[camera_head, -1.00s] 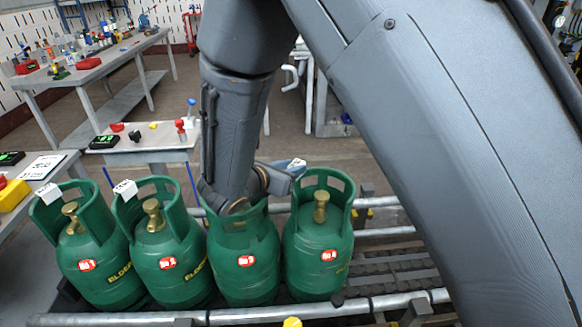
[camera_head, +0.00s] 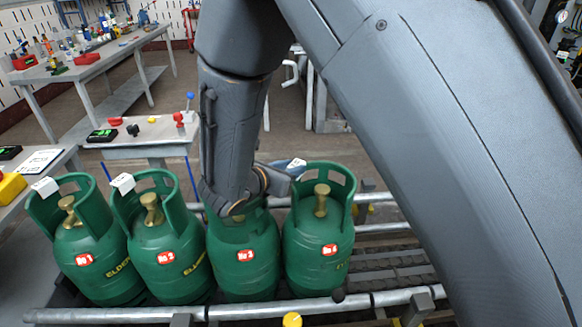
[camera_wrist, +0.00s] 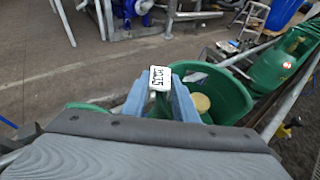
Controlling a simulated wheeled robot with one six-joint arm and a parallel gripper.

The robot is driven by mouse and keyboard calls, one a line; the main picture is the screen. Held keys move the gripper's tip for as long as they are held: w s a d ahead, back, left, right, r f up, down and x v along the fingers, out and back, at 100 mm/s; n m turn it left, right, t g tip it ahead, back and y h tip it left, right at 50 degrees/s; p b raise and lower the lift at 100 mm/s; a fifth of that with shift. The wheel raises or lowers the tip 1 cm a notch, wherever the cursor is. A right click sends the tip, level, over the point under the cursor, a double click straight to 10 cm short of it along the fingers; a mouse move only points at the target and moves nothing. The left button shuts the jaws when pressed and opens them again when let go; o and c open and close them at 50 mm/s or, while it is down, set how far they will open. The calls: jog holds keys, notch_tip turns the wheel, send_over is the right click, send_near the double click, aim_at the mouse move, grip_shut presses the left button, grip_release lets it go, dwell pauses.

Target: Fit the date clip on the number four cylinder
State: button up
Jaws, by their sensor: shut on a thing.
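The number four cylinder (camera_head: 318,253) is green, upright, with a brass valve and open collar, rightmost of the row in the head view. My gripper (camera_head: 287,166) is at the left side of its collar, its wrist above the number three cylinder (camera_head: 243,265). The blue fingers (camera_wrist: 160,95) are shut on a white date clip (camera_wrist: 160,78) with black print. The clip also shows in the head view (camera_head: 297,167). In the wrist view it appears over or beside a green collar (camera_wrist: 225,93); contact cannot be told. My wrist hides the number three collar.
The number one cylinder (camera_head: 92,262) and number two cylinder (camera_head: 165,258) carry white clips on their collars. The cylinders stand close together on the conveyor, behind a metal rail (camera_head: 240,311). Benches stand at the left. A further green cylinder (camera_wrist: 288,62) shows at right in the wrist view.

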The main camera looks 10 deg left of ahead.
jog(key=shift+f, duration=0.45)
jog(key=o, duration=1.1)
jog(key=b+v, duration=0.1)
jog(key=v, duration=0.7)
